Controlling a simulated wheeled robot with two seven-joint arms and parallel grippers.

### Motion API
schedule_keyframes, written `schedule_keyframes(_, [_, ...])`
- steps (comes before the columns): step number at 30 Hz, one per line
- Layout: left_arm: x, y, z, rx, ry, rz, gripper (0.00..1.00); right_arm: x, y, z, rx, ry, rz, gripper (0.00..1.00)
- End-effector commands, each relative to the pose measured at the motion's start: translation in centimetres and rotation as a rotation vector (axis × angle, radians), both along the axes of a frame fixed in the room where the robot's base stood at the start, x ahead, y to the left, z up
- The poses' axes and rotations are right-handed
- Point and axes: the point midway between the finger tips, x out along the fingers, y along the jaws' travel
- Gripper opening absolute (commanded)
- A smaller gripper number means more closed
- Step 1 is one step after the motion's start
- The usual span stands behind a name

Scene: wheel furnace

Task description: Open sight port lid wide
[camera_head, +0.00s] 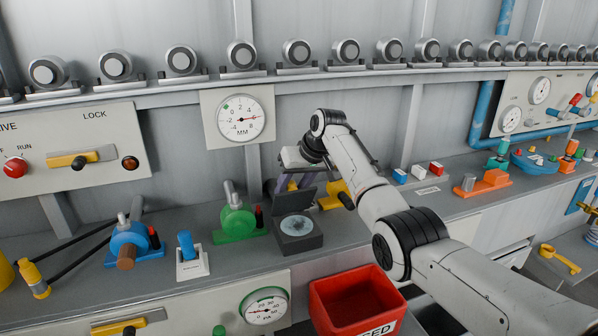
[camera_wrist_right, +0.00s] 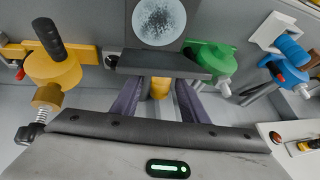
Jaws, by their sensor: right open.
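The sight port is a dark square box (camera_head: 297,240) on the bench, with a round speckled glass on top. Its dark lid (camera_head: 293,200) stands raised at the back edge, and the glass is uncovered. In the right wrist view the glass (camera_wrist_right: 158,20) is at the top and the lid (camera_wrist_right: 160,64) lies just below it. My right gripper (camera_head: 292,184) is behind the lid, with its purple fingers (camera_wrist_right: 157,92) open and apart. The fingertips are partly hidden by the lid; I cannot tell whether they touch it. My left gripper is not in view.
A green valve (camera_head: 237,220) stands left of the port. A yellow valve (camera_head: 337,194) is close behind, right of my gripper. A red bin (camera_head: 357,300) stands in front of the bench. A dial gauge (camera_head: 240,117) hangs behind.

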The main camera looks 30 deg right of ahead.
Motion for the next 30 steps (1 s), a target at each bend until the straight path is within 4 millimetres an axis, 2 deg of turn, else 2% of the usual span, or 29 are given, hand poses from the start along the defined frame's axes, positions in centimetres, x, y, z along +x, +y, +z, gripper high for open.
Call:
schedule_keyframes(6, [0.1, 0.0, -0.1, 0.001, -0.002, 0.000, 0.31, -1.7, -0.5, 3.0, -0.002, -0.005, 0.000, 0.40])
schedule_keyframes(12, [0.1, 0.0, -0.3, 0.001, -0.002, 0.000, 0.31, -2.8, -0.8, 5.1, 0.000, -0.004, -0.002, 0.40])
schedule_keyframes(30, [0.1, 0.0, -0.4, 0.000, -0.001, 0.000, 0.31, -3.1, -0.8, 5.6, 0.000, -0.002, 0.000, 0.40])
